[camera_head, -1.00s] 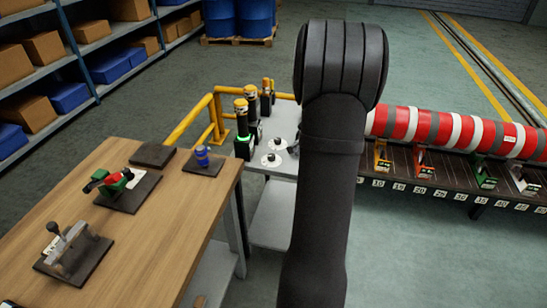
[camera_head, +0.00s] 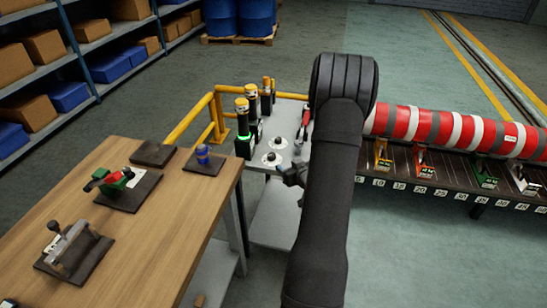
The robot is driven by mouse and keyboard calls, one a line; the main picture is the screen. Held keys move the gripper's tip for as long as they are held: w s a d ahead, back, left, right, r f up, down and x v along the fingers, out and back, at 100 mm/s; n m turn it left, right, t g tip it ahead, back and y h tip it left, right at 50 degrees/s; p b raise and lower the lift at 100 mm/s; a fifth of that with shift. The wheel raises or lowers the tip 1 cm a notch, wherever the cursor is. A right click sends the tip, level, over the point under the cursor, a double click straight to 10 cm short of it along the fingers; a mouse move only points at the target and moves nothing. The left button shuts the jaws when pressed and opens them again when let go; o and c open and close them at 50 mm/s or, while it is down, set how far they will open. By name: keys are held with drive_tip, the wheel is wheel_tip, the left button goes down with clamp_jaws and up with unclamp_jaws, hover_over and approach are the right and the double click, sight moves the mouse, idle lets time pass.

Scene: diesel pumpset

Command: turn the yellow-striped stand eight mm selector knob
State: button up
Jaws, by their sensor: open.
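Black stands with yellow bands near the top, one at the front (camera_head: 243,128), stand on the grey bench. Two white dials with dark knobs lie to their right, a front knob (camera_head: 271,157) and a rear knob (camera_head: 281,142). I cannot read the dial marks or tell which is the eight mm knob. My gripper (camera_head: 284,174) shows only in part, as dark tips left of my arm, just in front of and below the front dial in the picture. It looks apart from the knobs. My arm hides the bench's right part.
A wooden table (camera_head: 150,250) with fixtures stands at the left, and a yellow rail (camera_head: 190,120) behind it. A rack (camera_head: 450,185) with coloured stands under a red-and-white striped pipe (camera_head: 450,128) lies at the right. A red-handled item (camera_head: 304,124) stands near my arm.

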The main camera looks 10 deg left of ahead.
sight(271, 156)
drive_tip(key=x, duration=1.3)
drive_tip(key=shift+r, duration=0.1)
drive_tip(key=c, duration=1)
drive_tip(key=shift+a+m, duration=0.1)
drive_tip(key=shift+m, duration=0.2)
drive_tip(key=m+t+h, duration=0.1)
drive_tip(key=m+h, duration=0.1)
drive_tip(key=h, duration=0.1)
drive_tip(key=m+t+h, duration=0.1)
drive_tip(key=m, duration=0.1)
drive_tip(key=shift+s+a+t, duration=0.2)
drive_tip(key=shift+a+t, duration=0.1)
drive_tip(key=shift+a+m+t+h, duration=0.2)
drive_tip(key=shift+m+t+h, duration=0.1)
drive_tip(key=shift+m+h, duration=2.1)
drive_tip(key=shift+h, duration=0.7)
